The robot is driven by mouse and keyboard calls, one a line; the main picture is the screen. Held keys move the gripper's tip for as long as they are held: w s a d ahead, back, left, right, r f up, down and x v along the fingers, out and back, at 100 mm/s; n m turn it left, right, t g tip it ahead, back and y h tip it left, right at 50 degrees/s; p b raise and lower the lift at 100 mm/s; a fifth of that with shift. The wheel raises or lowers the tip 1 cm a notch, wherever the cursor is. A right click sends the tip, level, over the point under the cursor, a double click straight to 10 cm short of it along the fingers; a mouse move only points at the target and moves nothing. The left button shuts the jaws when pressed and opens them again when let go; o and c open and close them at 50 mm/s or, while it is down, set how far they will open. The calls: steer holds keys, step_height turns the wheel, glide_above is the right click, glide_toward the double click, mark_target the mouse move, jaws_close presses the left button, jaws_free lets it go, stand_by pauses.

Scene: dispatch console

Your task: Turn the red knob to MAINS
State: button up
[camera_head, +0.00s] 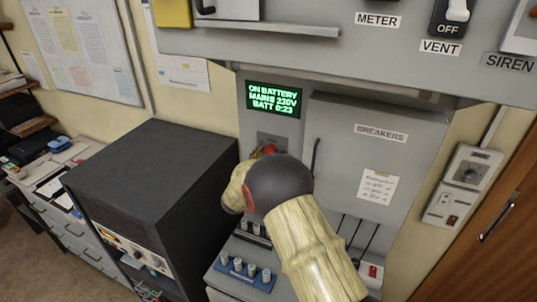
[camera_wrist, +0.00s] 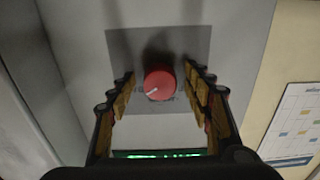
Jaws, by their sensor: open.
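The red knob (camera_wrist: 159,84) sits on a grey plate (camera_wrist: 130,46) in the middle of the wrist view. Its white pointer line points to the lower left in that view; the position labels cannot be read. My gripper (camera_wrist: 159,74) is open, with one finger on each side of the knob and a visible gap on both sides.
The breakers cover (camera_head: 345,150) stands right of the knob, with a handle on its left edge. A black cabinet (camera_head: 150,170) is at the left. A shelf (camera_head: 250,29) and overhead panel with METER and VENT labels project above. Blue terminals (camera_head: 245,273) lie below.

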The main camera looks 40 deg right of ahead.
steer(key=shift+c, duration=0.8)
steer(key=c, duration=1)
steer(key=shift+n, duration=0.3)
steer(key=n+p, duration=0.4)
steer(key=n, duration=0.7)
steer(key=shift+s+r, duration=0.1)
steer(key=shift+n, duration=0.3)
steer(key=o, duration=1.1)
steer(key=shift+o, duration=0.3)
